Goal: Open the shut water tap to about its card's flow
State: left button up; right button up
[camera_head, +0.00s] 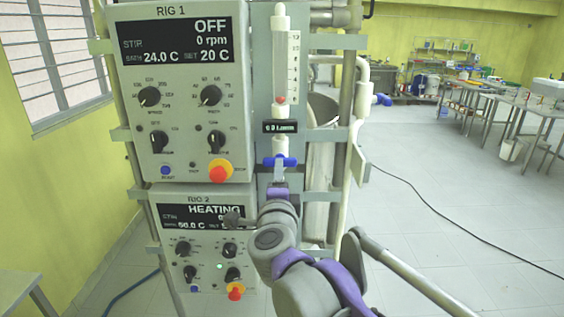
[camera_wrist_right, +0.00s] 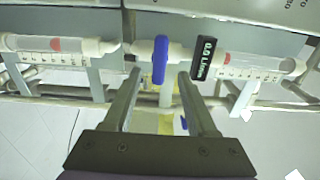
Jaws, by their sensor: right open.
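The water tap's blue handle (camera_head: 280,161) lies crosswise to its white upright pipe, below a flow tube (camera_head: 282,60) beside the RIG 1 panel. The red float (camera_head: 281,100) sits at the bottom of the scale. The small black display (camera_head: 281,127) appears to read 0.0 L/min; it also shows in the right wrist view (camera_wrist_right: 204,59). My right gripper (camera_wrist_right: 160,74) is open, its fingers on either side of the blue handle (camera_wrist_right: 160,60), with gaps visible on both sides. I cannot make out a flow card. My left gripper is not in view.
The RIG 1 panel (camera_head: 180,90) reads OFF; the RIG 2 panel (camera_head: 205,245) below reads HEATING. Metal frame posts (camera_head: 347,90) stand right of the tap. A second flow tube (camera_wrist_right: 50,50) shows in the wrist view. Open floor and tables (camera_head: 520,100) lie to the right.

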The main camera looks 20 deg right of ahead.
jog(key=x, duration=0.8)
jog(key=shift+p, duration=0.4)
jog(key=shift+s, duration=0.1)
jog(key=shift+c, duration=0.3)
grip_shut()
